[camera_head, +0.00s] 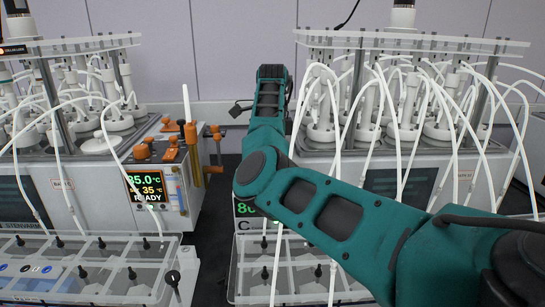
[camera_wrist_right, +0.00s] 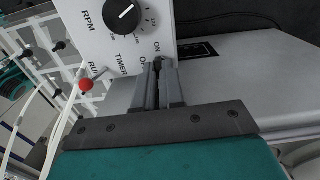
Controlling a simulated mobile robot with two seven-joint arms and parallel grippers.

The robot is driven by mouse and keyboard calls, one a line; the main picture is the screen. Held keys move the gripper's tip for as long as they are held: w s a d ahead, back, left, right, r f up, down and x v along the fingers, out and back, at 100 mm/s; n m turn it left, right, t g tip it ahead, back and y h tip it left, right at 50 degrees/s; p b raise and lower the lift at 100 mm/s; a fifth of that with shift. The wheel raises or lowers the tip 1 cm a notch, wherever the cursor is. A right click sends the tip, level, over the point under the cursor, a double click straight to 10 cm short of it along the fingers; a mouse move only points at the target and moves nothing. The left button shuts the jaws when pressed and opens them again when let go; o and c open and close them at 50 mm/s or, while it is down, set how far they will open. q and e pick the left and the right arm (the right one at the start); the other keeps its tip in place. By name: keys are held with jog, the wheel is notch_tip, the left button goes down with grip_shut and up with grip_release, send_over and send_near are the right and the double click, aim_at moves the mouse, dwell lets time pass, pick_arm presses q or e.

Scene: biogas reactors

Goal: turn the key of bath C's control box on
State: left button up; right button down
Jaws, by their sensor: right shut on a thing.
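In the right wrist view, a white control box (camera_wrist_right: 92,43) shows a black RPM dial (camera_wrist_right: 125,15), a red-tipped toggle (camera_wrist_right: 86,84), and the printed words TIMER, RUN and ON. My right gripper (camera_wrist_right: 160,75) has its two grey fingers close together at the box's lower edge, shut on the small dark key (camera_wrist_right: 158,64) beside the ON mark. The fingers partly cover a second label starting with O. I cannot tell which way the key points. In the head view, my right arm hides this spot. My left gripper is out of view.
White tubes hang over both baths. Clear-lidded trays (camera_head: 90,268) stand in front. A dark gap runs between the baths, partly crossed by my arm.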

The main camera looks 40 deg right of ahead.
jog(key=shift+m, duration=0.3)
jog(key=c, duration=1.2)
grip_release()
jog(key=shift+c, duration=0.2)
notch_tip(320, 180, up, 13)
jog(key=shift+f, duration=0.1)
